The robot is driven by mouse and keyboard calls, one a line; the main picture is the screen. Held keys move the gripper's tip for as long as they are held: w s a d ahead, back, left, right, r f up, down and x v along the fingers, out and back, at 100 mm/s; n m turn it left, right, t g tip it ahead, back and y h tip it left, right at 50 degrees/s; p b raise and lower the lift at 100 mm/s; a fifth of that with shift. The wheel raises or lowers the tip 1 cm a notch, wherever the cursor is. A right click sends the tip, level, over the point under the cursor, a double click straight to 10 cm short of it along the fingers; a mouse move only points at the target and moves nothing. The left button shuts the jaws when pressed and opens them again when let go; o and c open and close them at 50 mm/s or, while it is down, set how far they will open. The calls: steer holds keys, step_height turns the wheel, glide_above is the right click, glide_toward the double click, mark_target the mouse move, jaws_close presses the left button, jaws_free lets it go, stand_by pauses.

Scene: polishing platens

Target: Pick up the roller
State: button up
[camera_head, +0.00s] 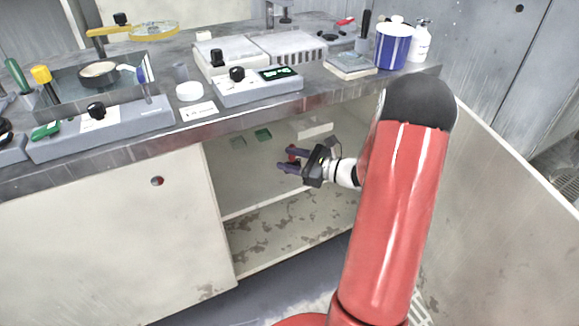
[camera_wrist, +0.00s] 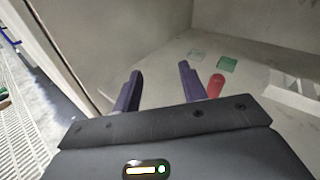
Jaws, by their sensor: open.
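My gripper (camera_head: 283,160) reaches into the open cabinet under the bench, its dark purple fingers apart. It also shows in the wrist view (camera_wrist: 160,72), with nothing between the fingers. A small red rounded object (camera_wrist: 215,86) lies on the shelf just right of the right finger, outside the jaws. In the head view a bit of the red object (camera_head: 292,151) shows beside the fingers, the rest hidden by them. It may be the roller, but too little shows to be sure.
The cabinet shelf (camera_head: 255,180) also bears two green pieces (camera_head: 263,134) (camera_wrist: 227,64) and a pale block (camera_head: 312,129). The bench top edge (camera_head: 200,132) overhangs my gripper. A cabinet side wall (camera_wrist: 66,50) stands left in the wrist view. The lower shelf looks empty.

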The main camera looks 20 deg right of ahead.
mark_target(292, 163)
steer(key=d+f+m+t+h, duration=0.1)
steer(key=d, duration=0.1)
steer(key=d+f+m+t+h, duration=0.1)
steer(key=d+m, duration=0.1)
steer(key=w+d+f+m+t+h, duration=0.1)
steer(key=d+f, duration=0.1)
steer(key=shift+d+m, duration=0.4)
steer(key=shift+w+f, duration=0.15)
steer(key=shift+w, duration=0.2)
steer(key=x, duration=0.7)
steer(key=shift+w+d+f, duration=0.1)
steer(key=shift+d+f, duration=0.1)
steer(key=shift+f, duration=0.05)
steer(key=shift+c, duration=0.2)
jaws_close()
